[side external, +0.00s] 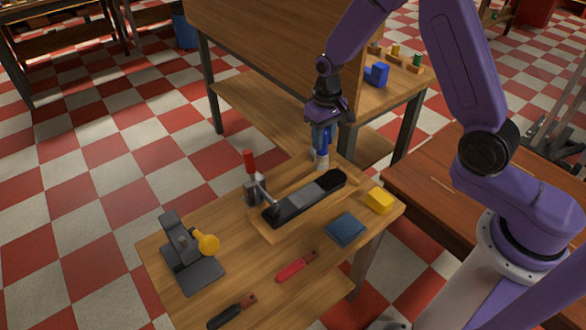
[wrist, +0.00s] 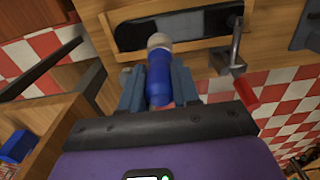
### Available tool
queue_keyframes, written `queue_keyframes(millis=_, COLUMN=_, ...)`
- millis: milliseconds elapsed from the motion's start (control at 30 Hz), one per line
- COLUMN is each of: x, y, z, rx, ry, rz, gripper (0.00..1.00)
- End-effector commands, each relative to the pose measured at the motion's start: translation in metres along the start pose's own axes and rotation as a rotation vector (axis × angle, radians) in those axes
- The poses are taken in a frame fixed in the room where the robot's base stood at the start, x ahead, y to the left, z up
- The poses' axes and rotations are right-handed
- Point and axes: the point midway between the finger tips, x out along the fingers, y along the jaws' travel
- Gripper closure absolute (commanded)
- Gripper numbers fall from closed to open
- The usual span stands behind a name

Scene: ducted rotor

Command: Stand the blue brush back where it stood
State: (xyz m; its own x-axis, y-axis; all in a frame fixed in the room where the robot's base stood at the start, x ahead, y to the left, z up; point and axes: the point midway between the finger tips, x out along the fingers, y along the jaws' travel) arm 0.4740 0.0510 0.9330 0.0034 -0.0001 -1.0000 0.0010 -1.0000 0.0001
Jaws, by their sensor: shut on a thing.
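The blue brush (side external: 329,134) is upright in my gripper (side external: 322,140), with its pale end (side external: 321,160) pointing down. It is at the far edge of the small wooden table (side external: 330,260), just behind a wooden board. I cannot tell whether the pale end touches the table. In the wrist view the blue brush (wrist: 158,82) lies between the two fingers of my gripper (wrist: 158,76), which are shut on its blue part. The pale end (wrist: 159,41) reaches towards the board with the dark strip (wrist: 180,27).
The board carries the dark strip (side external: 305,198) and a red-handled clamp (side external: 249,162). A yellow block (side external: 380,200), a blue pad (side external: 345,230), a red-handled tool (side external: 290,268), a dark-handled tool (side external: 228,313) and a grey stand with yellow knob (side external: 190,255) are on the table. A tall wooden bench (side external: 280,45) stands behind.

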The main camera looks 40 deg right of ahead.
Motion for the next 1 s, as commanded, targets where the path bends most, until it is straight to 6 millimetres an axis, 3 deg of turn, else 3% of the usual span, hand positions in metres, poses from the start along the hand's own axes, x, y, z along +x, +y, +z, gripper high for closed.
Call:
queue_keyframes(millis=600, x=0.045, y=-0.009, z=-0.09, rx=0.0, ry=-0.002, rz=0.0, gripper=1.0)
queue_keyframes(millis=1000, x=0.09, y=-0.013, z=-0.128, rx=0.0, ry=0.0, rz=0.0, gripper=1.0)
